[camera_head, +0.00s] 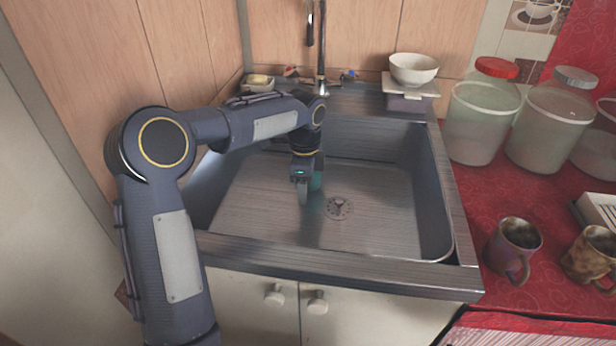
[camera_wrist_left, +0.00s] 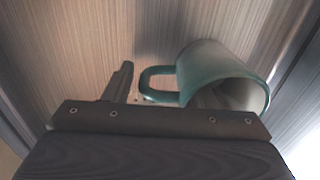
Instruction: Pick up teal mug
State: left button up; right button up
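The teal mug (camera_wrist_left: 222,78) lies tilted on its side in the left wrist view, its mouth facing down and to the right and its handle to the left. In the head view only a small teal part of the mug (camera_head: 317,181) shows beside my left gripper (camera_head: 304,194), down in the sink. One finger of the left gripper (camera_wrist_left: 150,88) stands left of the mug's handle with a small gap between them. The other finger is hidden, apparently by the mug. The left gripper looks open. My right gripper is not in view.
The metal sink (camera_head: 375,262) has raised walls around the mug, and a drain (camera_head: 338,208) is in its floor. A tap (camera_head: 320,50) rises behind. A white bowl (camera_head: 413,68) stands at the back right corner. Jars (camera_head: 480,120) and brown mugs (camera_head: 512,248) stand on the red counter.

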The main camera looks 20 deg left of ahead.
pick_arm(q)
grip_shut()
jog(key=shift+r, duration=0.25)
jog(key=shift+r+p, duration=0.35)
jog(key=shift+r, duration=0.5)
jog(key=s+d+r+p, duration=0.2)
jog(key=s+d+r, duration=0.5)
jog(key=s+r, duration=0.3)
jog(key=shift+s+r+p, duration=0.35)
jog(key=shift+s+r, duration=0.05)
jog(key=shift+s, duration=0.55)
dwell(2.3)
